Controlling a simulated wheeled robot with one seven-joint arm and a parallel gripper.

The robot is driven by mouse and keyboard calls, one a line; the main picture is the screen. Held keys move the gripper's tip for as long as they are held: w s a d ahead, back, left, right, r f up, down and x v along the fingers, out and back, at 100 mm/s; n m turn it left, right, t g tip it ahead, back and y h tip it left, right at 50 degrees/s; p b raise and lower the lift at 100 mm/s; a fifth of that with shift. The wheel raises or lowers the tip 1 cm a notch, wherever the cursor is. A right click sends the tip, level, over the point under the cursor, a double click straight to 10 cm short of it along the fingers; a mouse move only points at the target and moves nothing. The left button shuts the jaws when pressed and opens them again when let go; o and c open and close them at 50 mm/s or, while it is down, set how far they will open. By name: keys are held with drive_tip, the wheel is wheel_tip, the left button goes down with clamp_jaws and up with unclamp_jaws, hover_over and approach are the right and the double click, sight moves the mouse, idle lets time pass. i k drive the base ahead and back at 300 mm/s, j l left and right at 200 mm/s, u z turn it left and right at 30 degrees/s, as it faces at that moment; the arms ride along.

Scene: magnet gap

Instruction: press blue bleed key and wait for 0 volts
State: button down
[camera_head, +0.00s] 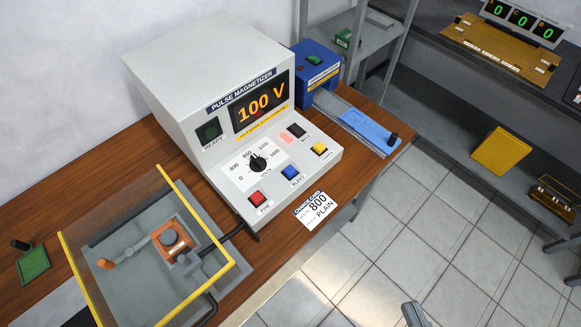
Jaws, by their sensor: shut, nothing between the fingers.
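The pulse magnetizer (190,75) is a white console on the wooden bench. Its display (261,104) reads 100 V in orange. The blue bleed key (290,172) is on the sloped front panel, between a red fire key (257,198) and a yellow key (319,148). What looks like the tip of my gripper (413,314) shows at the bottom edge, grey, shut and empty. It is over the floor, well apart from the blue key. Most of the gripper is out of the frame.
A fixture with a clear, yellow-edged guard (165,235) stands left of the keys. The dial (257,163) and a rocker switch (296,131) share the panel. A blue slide (370,131) lies at right. The space between gripper and panel looks free.

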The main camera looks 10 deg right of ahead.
sight(289, 171)
drive_tip(key=j+z, duration=0.35)
drive_tip(key=j, duration=1.1)
